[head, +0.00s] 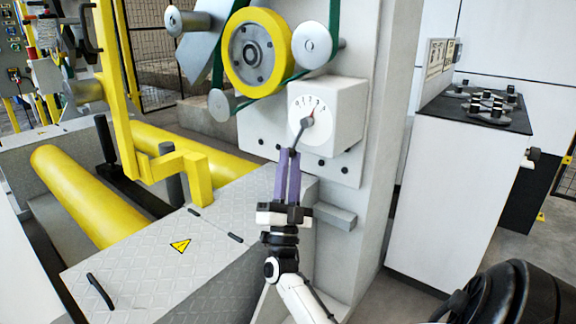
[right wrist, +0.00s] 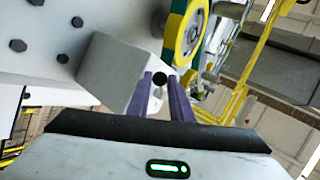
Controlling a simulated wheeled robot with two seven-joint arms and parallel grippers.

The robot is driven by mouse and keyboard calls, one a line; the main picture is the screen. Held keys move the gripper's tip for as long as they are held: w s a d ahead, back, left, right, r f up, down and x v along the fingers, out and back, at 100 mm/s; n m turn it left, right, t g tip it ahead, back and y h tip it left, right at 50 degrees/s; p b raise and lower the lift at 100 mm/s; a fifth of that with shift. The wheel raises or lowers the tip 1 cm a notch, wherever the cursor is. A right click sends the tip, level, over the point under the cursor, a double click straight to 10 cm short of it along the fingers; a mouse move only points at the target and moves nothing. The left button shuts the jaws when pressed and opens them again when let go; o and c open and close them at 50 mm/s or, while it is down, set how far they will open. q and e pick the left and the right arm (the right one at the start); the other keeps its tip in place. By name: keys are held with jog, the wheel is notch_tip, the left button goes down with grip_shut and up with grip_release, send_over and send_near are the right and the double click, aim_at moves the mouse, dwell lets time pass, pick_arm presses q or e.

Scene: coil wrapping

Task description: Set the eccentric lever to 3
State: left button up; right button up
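The eccentric lever (head: 303,129) is a dark arm on the face of a white box (head: 343,105). Its handle hangs down and to the left from a pivot with a small red mark. Above the pivot is a white dial (head: 307,101) with an arc of figures too small to read surely. My right gripper (head: 292,152) reaches up from below, its purple fingers close together around the handle end. In the right wrist view the lever's round black knob (right wrist: 160,78) fills the gap between the fingertips. My left gripper is not in view.
A yellow wheel (head: 254,52) with a green belt and grey rollers stand above and left of the box. Yellow rollers (head: 75,190) lie at left beside a grey checkered cover (head: 150,270). A white cabinet (head: 455,190) with a dark top stands at right.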

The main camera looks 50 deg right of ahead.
jog(key=o, duration=0.5)
jog(key=shift+c, duration=0.2)
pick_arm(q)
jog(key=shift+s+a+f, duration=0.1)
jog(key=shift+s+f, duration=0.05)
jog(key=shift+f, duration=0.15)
pick_arm(e)
jog(key=v, duration=1)
jog(key=shift+f, duration=0.2)
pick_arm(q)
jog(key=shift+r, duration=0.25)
